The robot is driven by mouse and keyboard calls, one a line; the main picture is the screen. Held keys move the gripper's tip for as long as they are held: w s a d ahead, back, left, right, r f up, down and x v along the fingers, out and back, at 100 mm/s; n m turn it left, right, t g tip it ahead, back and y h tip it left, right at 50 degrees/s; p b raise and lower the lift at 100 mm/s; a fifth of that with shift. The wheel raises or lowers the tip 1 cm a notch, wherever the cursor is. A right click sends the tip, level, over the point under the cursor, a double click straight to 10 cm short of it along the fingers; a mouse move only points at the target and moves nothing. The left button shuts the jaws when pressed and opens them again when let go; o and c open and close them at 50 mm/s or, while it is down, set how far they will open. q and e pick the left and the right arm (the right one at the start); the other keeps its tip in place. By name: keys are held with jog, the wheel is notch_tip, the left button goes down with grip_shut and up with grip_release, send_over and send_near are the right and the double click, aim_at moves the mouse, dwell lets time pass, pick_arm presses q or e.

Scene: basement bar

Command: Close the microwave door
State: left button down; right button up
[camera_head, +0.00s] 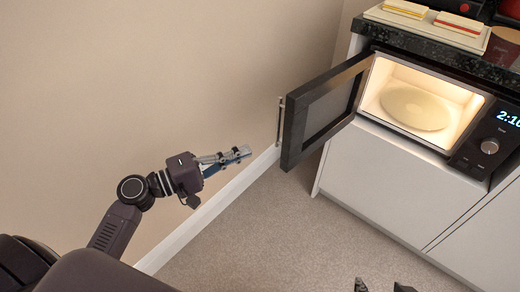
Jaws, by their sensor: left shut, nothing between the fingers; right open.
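The microwave (464,158) is built into the white cabinet at the right, its lit cavity open to view. A round glass plate (415,108) lies inside. The black-framed microwave door (326,108) stands wide open, swung out to the left, with a bar handle (281,121) on its outer side. My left gripper (245,152) is shut and empty, a short way left of the door's free edge and not seen touching it. My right gripper (384,286) shows only its fingertips at the bottom edge, apart and empty, well below the microwave.
A beige wall (150,90) with a white baseboard runs behind my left arm. The carpet (270,235) in front is clear.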

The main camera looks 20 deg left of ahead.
pick_arm(q)
jog(key=x, duration=1)
jog(key=shift+r, duration=0.2)
pick_arm(e)
jog(key=shift+s+d+f+g, duration=0.1)
jog(key=shift+s+d+g, duration=0.1)
jog(key=shift+s, duration=0.25)
jog(key=shift+s+d+f+g, duration=0.1)
jog(key=shift+s+g, duration=0.1)
jog(key=shift+s, duration=0.2)
pick_arm(q)
jog(key=shift+d+p, duration=0.15)
jog(key=shift+p, duration=0.15)
pick_arm(e)
jog(key=shift+s, duration=0.1)
